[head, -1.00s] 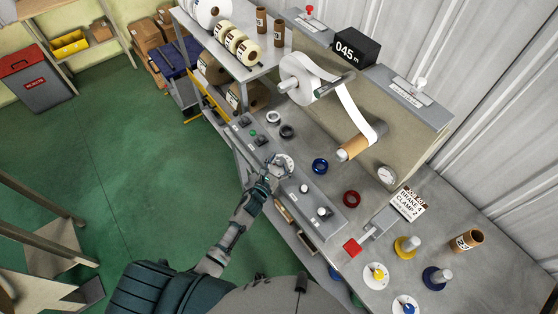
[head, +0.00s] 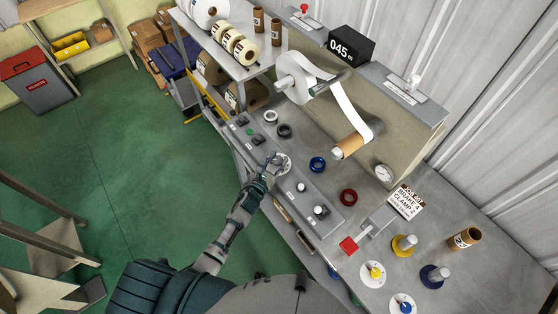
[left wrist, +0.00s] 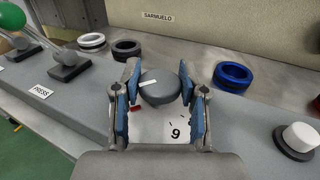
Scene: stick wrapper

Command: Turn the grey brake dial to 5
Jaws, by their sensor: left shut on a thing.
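The grey brake dial (left wrist: 160,88) sits on a light round scale plate (left wrist: 150,128) on the sloped control panel. In the left wrist view a red mark and the digit 9 show on the plate, and a white pointer line shows on the knob. My left gripper (left wrist: 160,82) is shut on the knob, with a blue-padded finger on each side. In the head view the left gripper (head: 273,165) covers most of the dial, and the scale plate (head: 285,163) shows beside it. The value at the pointer cannot be read. My right gripper is not in view.
White (head: 270,116), black (head: 285,130), blue (head: 317,164) and red rings (head: 348,197) lie behind the panel. A white knob (left wrist: 300,137) stands to the right of the dial and a lever with a green ball (left wrist: 12,42) to the left. A sign (head: 406,202) reads BRAKE 4, CLAMP 2.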

